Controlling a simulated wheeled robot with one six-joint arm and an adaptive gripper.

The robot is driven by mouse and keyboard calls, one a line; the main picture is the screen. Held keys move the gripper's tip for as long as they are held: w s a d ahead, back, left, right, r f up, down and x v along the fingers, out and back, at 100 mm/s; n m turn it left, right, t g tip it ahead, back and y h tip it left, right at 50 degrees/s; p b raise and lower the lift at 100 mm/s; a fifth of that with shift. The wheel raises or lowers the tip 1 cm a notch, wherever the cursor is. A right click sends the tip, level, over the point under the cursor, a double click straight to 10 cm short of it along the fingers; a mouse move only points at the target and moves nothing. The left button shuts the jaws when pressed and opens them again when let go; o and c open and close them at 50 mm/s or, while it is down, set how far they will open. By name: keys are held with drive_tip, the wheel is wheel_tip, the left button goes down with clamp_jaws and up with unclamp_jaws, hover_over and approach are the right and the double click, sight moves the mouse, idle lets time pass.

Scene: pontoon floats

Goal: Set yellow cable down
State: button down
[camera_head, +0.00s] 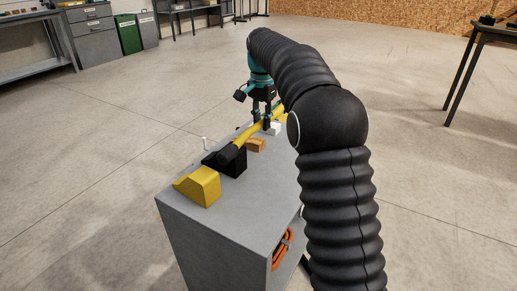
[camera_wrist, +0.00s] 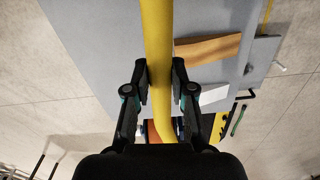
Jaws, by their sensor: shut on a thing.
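The yellow cable (camera_head: 243,139) is a thick yellow length with a black end, held above the grey cabinet top. In the wrist view the yellow cable (camera_wrist: 158,60) runs from the top edge down between the fingers. My gripper (camera_head: 262,119) is shut on it, with a finger on each side; it also shows in the wrist view (camera_wrist: 157,85). The black end of the cable shows in front of or over a black block (camera_head: 236,165); I cannot tell whether they touch. Part of the cable is hidden behind my arm.
The grey cabinet (camera_head: 228,228) carries a yellow wedge block (camera_head: 199,186), an orange-brown block (camera_head: 255,145) and a white block (camera_head: 273,129). An orange coiled hose (camera_head: 282,248) lies inside its open side. A dark table (camera_head: 494,32) stands at the right.

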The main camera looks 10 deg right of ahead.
drive_tip(key=shift+w+d, duration=0.1)
drive_tip(key=shift+w, duration=0.05)
drive_tip(key=b, duration=0.2)
hover_over(288, 173)
wheel_tip(288, 173, down, 7)
drive_tip(key=shift+r, duration=0.1)
drive_tip(key=shift+f+b, duration=0.3)
drive_tip(key=shift+f, duration=1.7)
drive_tip(key=shift+f, duration=0.15)
drive_tip(key=c, duration=1)
unclamp_jaws()
